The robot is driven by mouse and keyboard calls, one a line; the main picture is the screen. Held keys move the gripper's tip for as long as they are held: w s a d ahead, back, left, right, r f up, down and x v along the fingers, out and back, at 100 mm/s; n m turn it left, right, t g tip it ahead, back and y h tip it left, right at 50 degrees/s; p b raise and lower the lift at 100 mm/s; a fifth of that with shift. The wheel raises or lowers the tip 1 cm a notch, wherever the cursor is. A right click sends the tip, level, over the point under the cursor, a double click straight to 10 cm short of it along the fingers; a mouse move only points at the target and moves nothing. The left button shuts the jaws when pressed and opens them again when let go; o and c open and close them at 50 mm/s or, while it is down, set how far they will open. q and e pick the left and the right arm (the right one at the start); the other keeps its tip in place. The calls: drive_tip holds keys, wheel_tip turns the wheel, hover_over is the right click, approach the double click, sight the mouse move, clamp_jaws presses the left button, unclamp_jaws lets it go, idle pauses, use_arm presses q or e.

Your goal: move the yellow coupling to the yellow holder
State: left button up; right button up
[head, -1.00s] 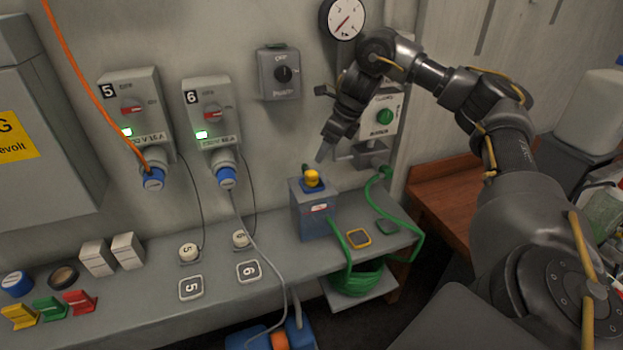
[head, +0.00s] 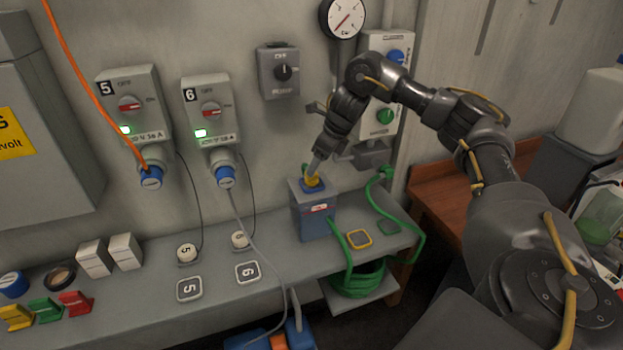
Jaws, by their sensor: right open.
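The yellow coupling (head: 312,183) sits on top of a grey-blue box (head: 314,219) on the bench, partly hidden by my gripper. My right gripper (head: 315,168) points down at the coupling, with its fingertips at or just over it; I cannot tell whether they touch it. It is open. A yellow-rimmed square (head: 359,240) lies flat on the bench right of the box and looks like the yellow holder. My left gripper is not in view.
A green-rimmed square (head: 389,227) lies beside the yellow one. A green hose (head: 345,262) runs from the box, with a coil (head: 357,279) on a lower shelf. Switch boxes and a gauge (head: 342,18) are on the wall behind. Bench space left of the box is partly clear.

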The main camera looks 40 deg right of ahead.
drive_tip(key=p+x, duration=0.1)
drive_tip(key=x, duration=0.3)
drive_tip(key=shift+w+a+f+p, duration=0.1)
drive_tip(key=shift+w+f+p, duration=0.05)
drive_tip(key=shift+p, duration=0.2)
drive_tip(key=shift+w+f, duration=0.1)
drive_tip(key=shift+f, duration=0.25)
drive_tip(key=c, duration=1)
drive_tip(key=shift+r, duration=0.1)
